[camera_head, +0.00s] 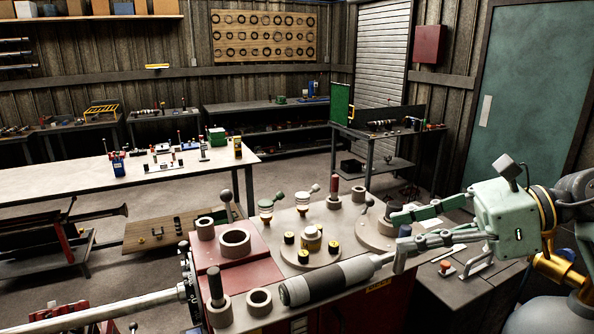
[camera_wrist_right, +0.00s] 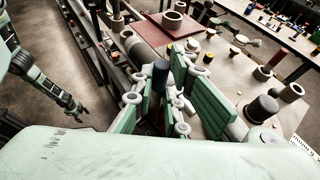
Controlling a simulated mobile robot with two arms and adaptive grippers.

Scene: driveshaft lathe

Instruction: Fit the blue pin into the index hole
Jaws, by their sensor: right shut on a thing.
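My right gripper (camera_head: 402,238) reaches in from the right over the front of the machine top. It is shut on the blue pin (camera_head: 405,230), a short dark blue cylinder. In the right wrist view the pin (camera_wrist_right: 160,76) stands lengthwise between the green finger pads (camera_wrist_right: 166,96). My left gripper (camera_wrist_right: 76,110) shows small at the left of the right wrist view, away from the machine, with its fingertips apart and nothing visible between them. I cannot make out the index hole; the gripper and pin cover part of the machine top.
A round plate (camera_head: 366,234) with a dark knob stands beside the right gripper. Left of it are a disc with yellow and black knobs (camera_head: 310,253), a red block (camera_head: 235,263) with a ring, and a dark-and-grey cylinder (camera_head: 328,283). A pale bench (camera_head: 75,182) stands behind.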

